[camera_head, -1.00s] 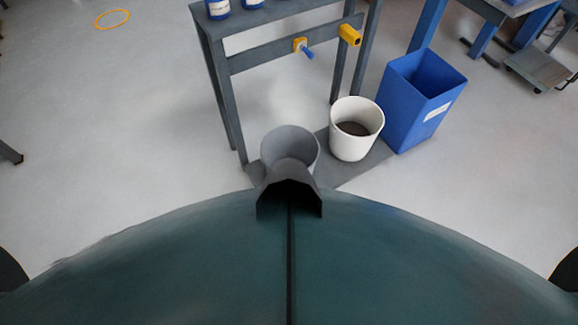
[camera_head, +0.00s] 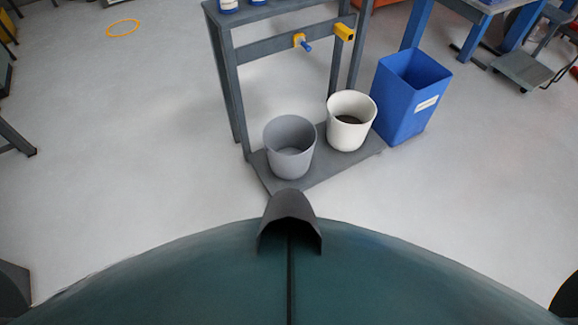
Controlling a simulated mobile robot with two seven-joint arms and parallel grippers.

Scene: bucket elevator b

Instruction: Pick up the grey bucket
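The grey bucket (camera_head: 290,147) stands upright and looks empty on the low grey base (camera_head: 318,176) of a metal frame, just beyond the front of my own body. Its whole rim and most of its wall show. No handle can be made out on it. Neither gripper is visible; only dark bits of my own body show at the lower left and lower right edges.
A white bucket (camera_head: 351,120) with dark contents stands right of the grey one. A blue bin (camera_head: 409,97) is beside it. The grey frame (camera_head: 228,88) rises behind, with yellow fittings (camera_head: 344,32). Floor at left is open; a yellow ring (camera_head: 123,28) lies far off.

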